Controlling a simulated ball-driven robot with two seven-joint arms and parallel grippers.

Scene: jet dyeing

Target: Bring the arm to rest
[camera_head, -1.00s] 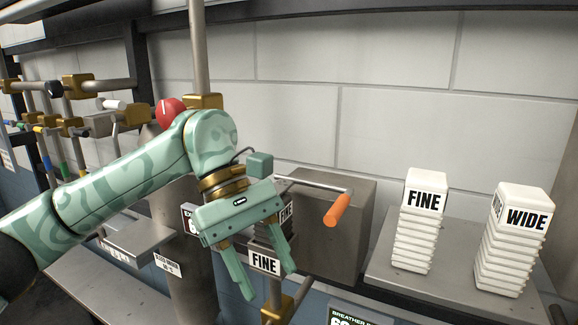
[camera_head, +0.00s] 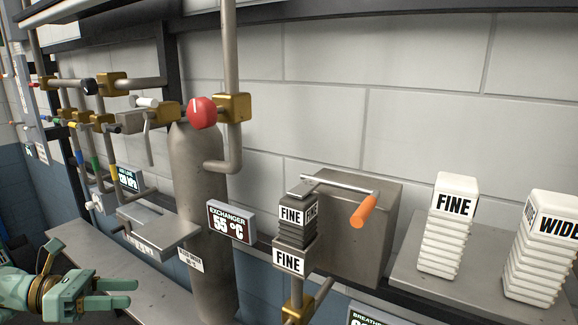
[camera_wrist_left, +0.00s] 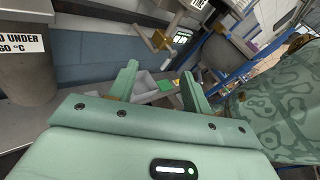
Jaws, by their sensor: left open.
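My left gripper (camera_head: 112,293) is low at the left edge of the head view, its two green fingers apart with nothing between them. It hangs clear, in front of the grey bench. In the left wrist view the open fingers (camera_wrist_left: 160,88) point toward a blue wall and the floor area, and they hold nothing. My right gripper is not in view.
A grey box with an orange-handled crank (camera_head: 363,210) stands mid-right beside a dark FINE stack (camera_head: 297,222). White FINE (camera_head: 445,235) and WIDE (camera_head: 540,250) stacks stand on a shelf. An exchanger display (camera_head: 231,222) reads 55 °C. A red knob (camera_head: 202,113) sits on the pipes.

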